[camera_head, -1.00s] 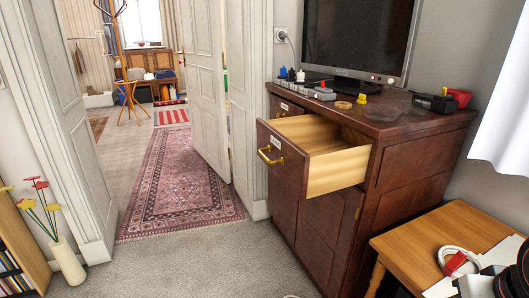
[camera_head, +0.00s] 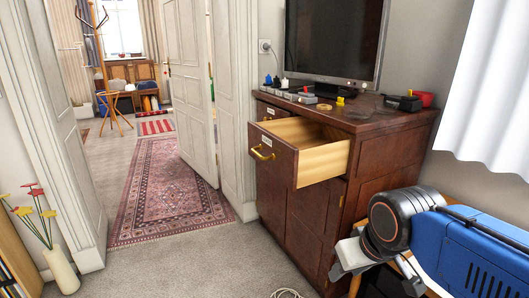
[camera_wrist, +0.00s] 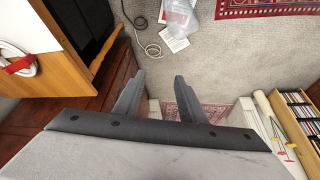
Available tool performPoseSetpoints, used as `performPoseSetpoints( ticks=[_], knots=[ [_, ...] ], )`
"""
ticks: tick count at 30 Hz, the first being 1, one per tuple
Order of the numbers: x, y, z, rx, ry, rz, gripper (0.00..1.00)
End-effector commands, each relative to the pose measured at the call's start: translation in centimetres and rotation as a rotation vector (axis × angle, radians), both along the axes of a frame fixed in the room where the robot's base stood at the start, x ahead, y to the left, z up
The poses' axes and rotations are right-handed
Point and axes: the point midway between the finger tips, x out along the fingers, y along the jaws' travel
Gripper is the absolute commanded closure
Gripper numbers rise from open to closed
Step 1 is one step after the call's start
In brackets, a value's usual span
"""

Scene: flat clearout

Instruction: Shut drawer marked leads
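A dark wooden cabinet (camera_head: 317,222) stands against the wall right of the doorway. Its upper front drawer (camera_head: 276,164) is pulled well out, with pale wooden sides and an empty-looking inside. It has a brass handle (camera_head: 262,153) and a small white label (camera_head: 266,141), whose writing is too small to read. A second drawer (camera_head: 271,111) beyond it is shut and also labelled. My gripper (camera_head: 340,260) is low in front of the cabinet, below and right of the open drawer, touching nothing visible. In the wrist view its two fingers (camera_wrist: 159,82) are apart and empty.
A wooden side table (camera_wrist: 48,62) stands right of the cabinet, partly behind my arm. A monitor (camera_head: 333,42) and small items stand on the cabinet top. A cable (camera_head: 286,293) lies on the floor. Carpet in front of the drawer is clear; a patterned rug (camera_head: 165,190) runs through the doorway.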

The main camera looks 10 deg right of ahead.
Motion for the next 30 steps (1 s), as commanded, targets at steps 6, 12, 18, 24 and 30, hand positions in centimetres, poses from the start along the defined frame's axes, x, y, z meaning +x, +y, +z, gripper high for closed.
performPoseSetpoints(
  ticks=[6,12,18,24,30],
  knots=[
    [1.2,0.0,1.1,-0.016,0.008,0.008,1.00],
    [6.0,0.3,4.9,-0.082,0.029,0.030,1.00],
    [12.0,1.5,9.0,-0.164,0.036,0.046,1.00],
    [18.4,3.9,12.4,-0.245,0.024,0.056,1.00],
    [24.8,7.5,15.3,-0.326,-0.005,0.061,1.00]
  ],
)
